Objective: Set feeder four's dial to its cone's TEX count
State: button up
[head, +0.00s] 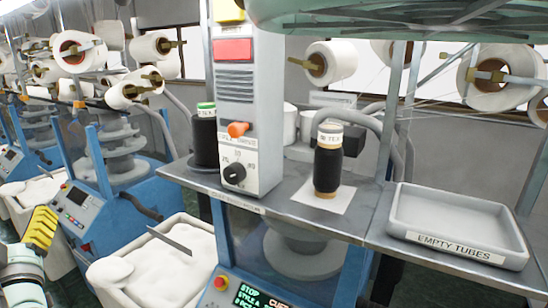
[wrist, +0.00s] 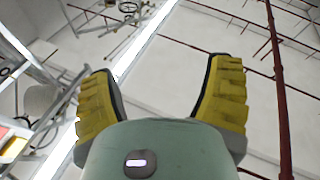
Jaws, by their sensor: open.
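A grey feeder column (head: 233,100) stands at centre in the head view. Low on its face is a black dial (head: 234,173) with small markings around it, too small to read. A dark cone (head: 328,168) stands upright on a white sheet right of the column; its label seems to read TEX, the number unreadable. Another dark cone (head: 205,140) stands partly hidden behind the column's left side. My gripper (head: 40,228) is at the far left, well away from the dial. In the wrist view, its yellow fingers (wrist: 160,75) are apart and empty, against the ceiling.
An orange knob (head: 238,129) sticks out above the dial, and a red panel (head: 233,49) sits higher up. A grey EMPTY TUBES tray (head: 402,215) is at the right of the shelf. A white bin (head: 185,222) and blue machines stand between my gripper and the column.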

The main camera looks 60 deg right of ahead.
jog(key=s+d+m+g+h, duration=0.7)
jog(key=d+m+g+h, duration=0.15)
jog(key=d, duration=0.45)
jog(key=m+g+h, duration=0.3)
jog(key=m+g, duration=0.5)
jog(key=g, duration=0.2)
send_near(230, 176)
jog(key=d+b, duration=0.4)
jog(key=d, duration=0.1)
jog(key=d+b, duration=0.2)
jog(key=d, duration=0.1)
jog(key=shift+w+d, duration=0.2)
jog(key=shift+w, duration=0.2)
jog(key=shift+w+d+f+p, duration=0.1)
jog(key=shift+d+p, duration=0.25)
jog(key=shift+d, duration=0.2)
jog(key=shift+w+d+f+p, duration=0.1)
jog(key=shift+d+p, duration=0.2)
jog(key=shift+d, duration=0.25)
jog(key=shift+c, duration=0.5)
jog(key=c, duration=1.1)
jog(key=shift+c, duration=0.3)
